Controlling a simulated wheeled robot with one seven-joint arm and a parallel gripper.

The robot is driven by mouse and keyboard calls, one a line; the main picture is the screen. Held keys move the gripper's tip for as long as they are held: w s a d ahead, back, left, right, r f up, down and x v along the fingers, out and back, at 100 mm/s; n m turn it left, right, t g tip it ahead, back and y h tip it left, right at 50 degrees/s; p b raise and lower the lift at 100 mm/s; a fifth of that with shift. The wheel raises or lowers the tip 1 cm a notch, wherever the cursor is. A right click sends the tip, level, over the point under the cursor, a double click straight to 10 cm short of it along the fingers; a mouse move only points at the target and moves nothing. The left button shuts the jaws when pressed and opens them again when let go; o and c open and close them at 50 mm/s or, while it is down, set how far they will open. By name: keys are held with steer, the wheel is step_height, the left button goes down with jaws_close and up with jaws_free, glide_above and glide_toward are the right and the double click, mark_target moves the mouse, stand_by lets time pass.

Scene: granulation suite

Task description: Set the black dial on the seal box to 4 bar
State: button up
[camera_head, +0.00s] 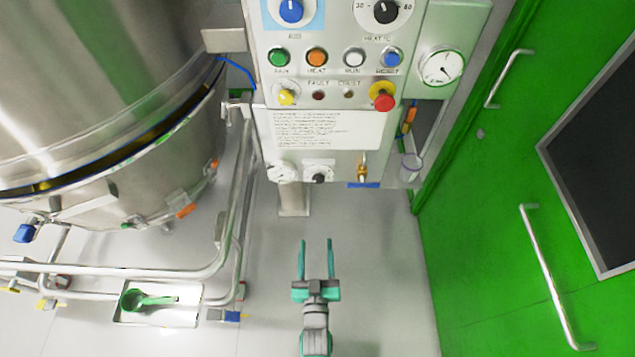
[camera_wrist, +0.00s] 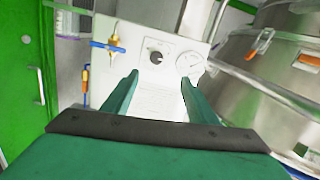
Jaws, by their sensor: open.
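The seal box (camera_head: 300,172) is the low section of the white panel. Its small black dial (camera_head: 319,178) sits on a white scale between a round gauge (camera_head: 282,172) and a brass valve (camera_head: 362,170). In the wrist view the black dial (camera_wrist: 156,57) shows ahead between the fingertips, with the gauge (camera_wrist: 188,64) to its right. The scale marks and the dial's setting are too small to read. My gripper (camera_head: 316,242) is open and empty, pointing at the panel from below the dial in the head view. Its fingers (camera_wrist: 160,78) are apart from the dial.
A steel vessel (camera_head: 110,90) with pipe rails (camera_head: 120,268) stands at left. A green door (camera_head: 500,190) with bar handles is at right. Above the seal box are coloured buttons and a red emergency knob (camera_head: 383,102). A tray (camera_head: 180,318) holds a green scoop (camera_head: 140,299). Floor around my gripper is clear.

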glide_toward(318, 181)
steer(key=shift+n+t, duration=0.3)
steer(key=shift+t, duration=0.1)
steer(key=w, duration=0.9)
steer(key=shift+w+d+f, duration=0.1)
steer(key=shift+w+f, duration=0.1)
steer(key=shift+f, duration=0.2)
steer(key=c, duration=1.1)
steer(key=shift+o, duration=0.2)
